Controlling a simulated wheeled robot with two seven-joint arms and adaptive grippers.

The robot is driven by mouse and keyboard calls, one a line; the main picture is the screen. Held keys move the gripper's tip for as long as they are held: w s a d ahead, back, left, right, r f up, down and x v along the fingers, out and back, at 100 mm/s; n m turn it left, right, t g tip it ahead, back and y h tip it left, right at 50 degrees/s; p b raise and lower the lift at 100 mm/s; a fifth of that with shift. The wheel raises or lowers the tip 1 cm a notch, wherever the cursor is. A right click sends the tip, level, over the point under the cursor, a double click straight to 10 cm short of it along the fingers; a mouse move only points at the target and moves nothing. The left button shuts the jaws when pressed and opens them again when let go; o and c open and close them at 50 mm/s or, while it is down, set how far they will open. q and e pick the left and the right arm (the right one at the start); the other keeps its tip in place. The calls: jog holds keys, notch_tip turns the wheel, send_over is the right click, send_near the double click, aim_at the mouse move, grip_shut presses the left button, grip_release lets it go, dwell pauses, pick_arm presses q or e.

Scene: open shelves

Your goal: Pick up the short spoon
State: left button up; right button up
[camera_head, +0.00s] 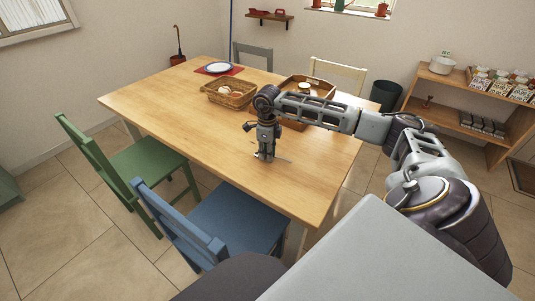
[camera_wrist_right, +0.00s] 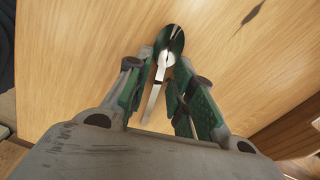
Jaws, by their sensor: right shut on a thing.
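The short spoon (camera_wrist_right: 154,100) is a shiny metal spoon between the fingers of my right gripper (camera_wrist_right: 166,85). In the right wrist view its bowl lies just beyond the fingertips and reflects green, and its handle runs back between the fingers. The gripper is shut on the spoon, at or just above the wood; I cannot tell which. My left gripper is not in view.
The wooden table (camera_head: 190,120) has a wicker basket (camera_head: 230,94), a wooden tray (camera_head: 292,123) and a plate on a red mat (camera_head: 219,68). The tray lies behind my right arm. Green (camera_head: 135,160) and blue (camera_head: 235,217) chairs stand at the near side. The left tabletop is clear.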

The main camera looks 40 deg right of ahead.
jog(key=shift+r, duration=0.6)
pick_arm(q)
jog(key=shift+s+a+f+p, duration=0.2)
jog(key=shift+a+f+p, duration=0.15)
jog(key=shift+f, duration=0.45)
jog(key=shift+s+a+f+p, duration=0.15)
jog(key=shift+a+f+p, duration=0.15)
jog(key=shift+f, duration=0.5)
pick_arm(e)
notch_tip(320, 180, up, 9)
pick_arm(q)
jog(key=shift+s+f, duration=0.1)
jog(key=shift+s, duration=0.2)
pick_arm(e)
jog(key=shift+f, duration=0.15)
